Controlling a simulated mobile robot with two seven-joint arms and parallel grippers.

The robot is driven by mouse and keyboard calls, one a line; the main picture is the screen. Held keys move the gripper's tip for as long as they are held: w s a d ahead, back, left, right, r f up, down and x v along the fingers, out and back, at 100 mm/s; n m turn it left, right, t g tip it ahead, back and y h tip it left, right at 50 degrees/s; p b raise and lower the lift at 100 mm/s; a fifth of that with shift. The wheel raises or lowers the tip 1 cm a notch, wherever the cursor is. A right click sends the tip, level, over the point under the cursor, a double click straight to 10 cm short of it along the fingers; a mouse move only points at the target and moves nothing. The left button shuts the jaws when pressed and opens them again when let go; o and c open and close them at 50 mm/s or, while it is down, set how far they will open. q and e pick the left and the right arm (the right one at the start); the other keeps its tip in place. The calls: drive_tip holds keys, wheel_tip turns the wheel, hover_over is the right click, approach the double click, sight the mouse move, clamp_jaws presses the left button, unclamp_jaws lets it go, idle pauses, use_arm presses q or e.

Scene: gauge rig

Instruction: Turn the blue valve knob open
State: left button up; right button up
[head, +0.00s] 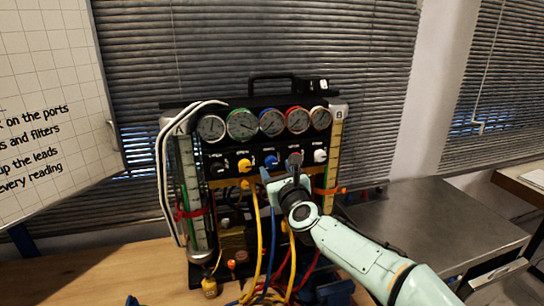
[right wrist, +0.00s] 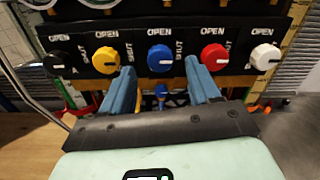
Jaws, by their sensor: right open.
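The blue valve knob (right wrist: 160,58) sits mid-row on the black panel, in the middle of the right wrist view. Its white mark points right, towards the SHUT label; OPEN is printed above it. It also shows in the head view (head: 271,161), just left of the gripper. My right gripper (right wrist: 160,72) is open, one blue finger low on each side of the blue knob, with nothing between them. Whether the fingertips touch the panel is hard to tell. In the head view my right gripper (head: 283,174) partly covers the panel. My left gripper is not identifiable.
A yellow knob (right wrist: 106,60) and a red knob (right wrist: 214,57) flank the blue one closely; black and white knobs (right wrist: 264,57) are at the ends. Round gauges (head: 271,122) are above. Hoses (head: 258,240) hang below. A metal table (head: 440,225) stands right.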

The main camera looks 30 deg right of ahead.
sight(272, 163)
drive_tip(key=p+x, duration=0.1)
drive_tip(key=x, duration=0.3)
drive_tip(key=shift+r+p, duration=0.2)
drive_tip(key=shift+p, duration=0.1)
drive_tip(key=shift+w+d+f, duration=0.1)
drive_tip(key=shift+w+f, duration=0.05)
drive_tip(key=shift+w, duration=0.3)
use_arm(q)
drive_tip(key=w+r, duration=0.1)
drive_tip(key=r, duration=0.2)
drive_tip(key=shift+w, duration=0.4)
use_arm(e)
drive_tip(key=shift+s, duration=0.1)
drive_tip(key=c, duration=1)
